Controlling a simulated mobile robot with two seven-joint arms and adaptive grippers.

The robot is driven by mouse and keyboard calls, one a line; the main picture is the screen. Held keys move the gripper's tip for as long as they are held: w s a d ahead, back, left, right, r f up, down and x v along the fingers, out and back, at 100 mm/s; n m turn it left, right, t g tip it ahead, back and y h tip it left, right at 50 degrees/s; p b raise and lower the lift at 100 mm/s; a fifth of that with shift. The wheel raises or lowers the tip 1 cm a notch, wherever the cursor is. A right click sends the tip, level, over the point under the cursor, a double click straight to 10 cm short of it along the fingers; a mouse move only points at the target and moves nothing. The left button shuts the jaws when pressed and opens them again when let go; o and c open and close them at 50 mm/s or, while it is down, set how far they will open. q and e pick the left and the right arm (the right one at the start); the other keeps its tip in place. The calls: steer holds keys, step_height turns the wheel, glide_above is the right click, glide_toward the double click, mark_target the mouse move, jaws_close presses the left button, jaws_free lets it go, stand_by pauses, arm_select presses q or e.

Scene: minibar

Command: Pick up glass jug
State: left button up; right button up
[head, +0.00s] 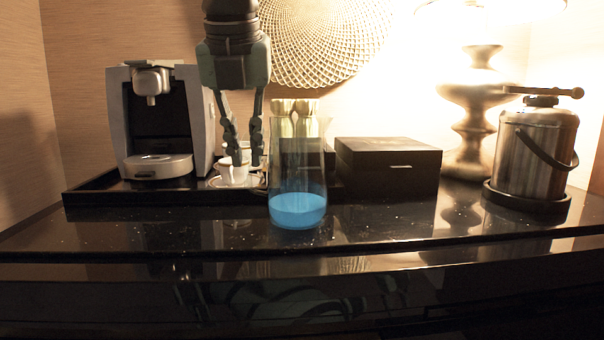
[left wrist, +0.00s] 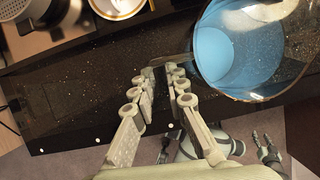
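The glass jug (head: 298,178) stands upright on the dark counter, clear with blue in its lower part. It also shows in the left wrist view (left wrist: 235,55), seen from above at the upper right. My left gripper (head: 245,160) points down just left of the jug in the head view, its fingers apart and empty. In the left wrist view my left gripper (left wrist: 161,70) shows a gap between its fingertips, beside the jug without visibly holding it. My right gripper (left wrist: 266,146) shows small at the lower right of the left wrist view, its fingers spread.
A coffee machine (head: 152,120) and white cup (head: 232,172) stand on a black tray (head: 90,196) behind left. A dark box (head: 388,168), lamp (head: 474,120) and metal ice bucket (head: 535,150) stand to the right. The counter's front strip is clear.

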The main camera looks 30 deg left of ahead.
mark_target(247, 166)
arm_select(q)
steer(key=x, duration=0.5)
steer(key=shift+w+a+f, duration=0.1)
steer(key=shift+a+f, duration=0.05)
steer(key=shift+f, duration=0.15)
jaws_close()
steer(key=shift+r, duration=0.3)
